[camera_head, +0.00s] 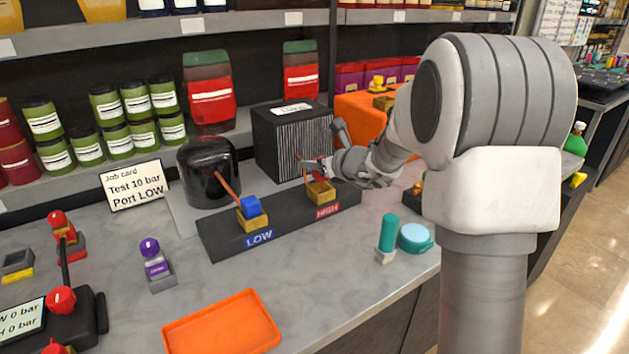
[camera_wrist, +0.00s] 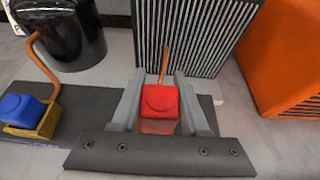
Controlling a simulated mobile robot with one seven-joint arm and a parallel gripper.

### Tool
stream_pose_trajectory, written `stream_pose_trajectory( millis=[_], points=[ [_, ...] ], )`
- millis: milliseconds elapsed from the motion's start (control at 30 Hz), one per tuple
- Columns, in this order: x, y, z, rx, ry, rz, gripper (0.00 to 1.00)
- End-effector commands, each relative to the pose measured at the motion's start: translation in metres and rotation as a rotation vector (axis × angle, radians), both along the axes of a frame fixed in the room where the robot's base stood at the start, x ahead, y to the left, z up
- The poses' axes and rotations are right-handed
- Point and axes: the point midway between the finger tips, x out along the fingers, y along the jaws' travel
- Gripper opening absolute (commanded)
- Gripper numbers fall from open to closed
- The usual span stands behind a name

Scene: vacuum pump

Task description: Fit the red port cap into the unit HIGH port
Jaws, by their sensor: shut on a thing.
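The red port cap (camera_wrist: 160,100) is between the two fingers of my gripper (camera_wrist: 158,103) in the wrist view, and the fingers are shut on it. In the head view my gripper (camera_head: 322,170) is over the HIGH port (camera_head: 320,192), a brass-coloured socket behind the red HIGH label. A little red of the cap shows there, just above the socket. I cannot tell whether the cap is touching the port or is inside it. The blue cap (camera_head: 250,207) sits in the LOW port (camera_head: 252,220), also in the wrist view (camera_wrist: 22,108).
Behind the ports stand a black dome (camera_head: 208,172) and a ribbed black box (camera_head: 292,140). An orange box (camera_head: 362,117) is at the right rear. A teal-topped piece (camera_head: 388,235), a purple-topped piece (camera_head: 150,250) and an orange tray (camera_head: 222,322) are nearer the front.

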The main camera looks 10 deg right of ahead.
Motion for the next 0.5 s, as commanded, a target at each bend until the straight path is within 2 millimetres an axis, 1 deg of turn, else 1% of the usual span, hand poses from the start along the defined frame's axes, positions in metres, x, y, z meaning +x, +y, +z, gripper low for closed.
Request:
stream_pose_trajectory(
  millis=[67,133,300,367,500],
  points=[
    [0.002,0.002,-0.003,0.0,-0.001,0.0,0.0],
    [0.002,0.002,-0.011,0.0,0.0,0.0,0.0],
    [0.001,0.002,-0.038,0.001,0.001,0.001,0.0],
    [0.002,0.001,-0.042,0.0,0.0,0.0,0.0],
    [0.002,0.001,-0.04,0.0,-0.002,-0.001,0.0]
  ],
)
